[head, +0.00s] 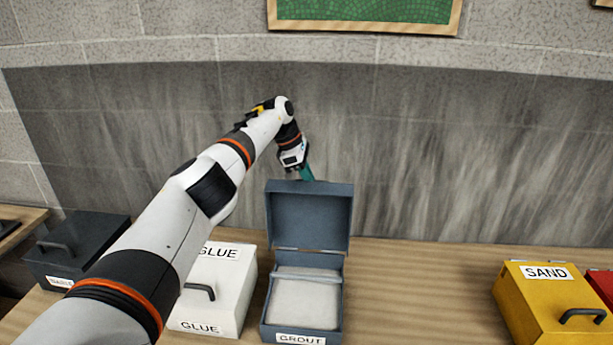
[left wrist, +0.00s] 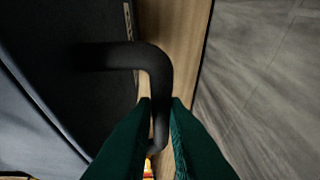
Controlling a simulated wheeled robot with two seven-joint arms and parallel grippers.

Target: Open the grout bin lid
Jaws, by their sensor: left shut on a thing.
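The grout bin (head: 265,318) is a blue-grey box labelled GROUT on the wooden counter. Its lid (head: 310,216) stands upright at the back, so the bin is open and pale grey grout (head: 304,300) shows inside. My left gripper (head: 306,174) is behind the lid's top edge, its teal fingers partly hidden by the lid. In the left wrist view its fingers (left wrist: 160,102) are shut on the black lid handle (left wrist: 159,75), on the dark outer face of the lid (left wrist: 75,95). My right gripper is out of view.
A white GLUE bin (head: 236,285) stands close to the left of the grout bin, partly behind my left arm. A dark bin (head: 88,240) is further left. A yellow SAND bin (head: 535,300) and a red bin (head: 603,285) stand at right. The counter (head: 420,290) between grout and sand is clear.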

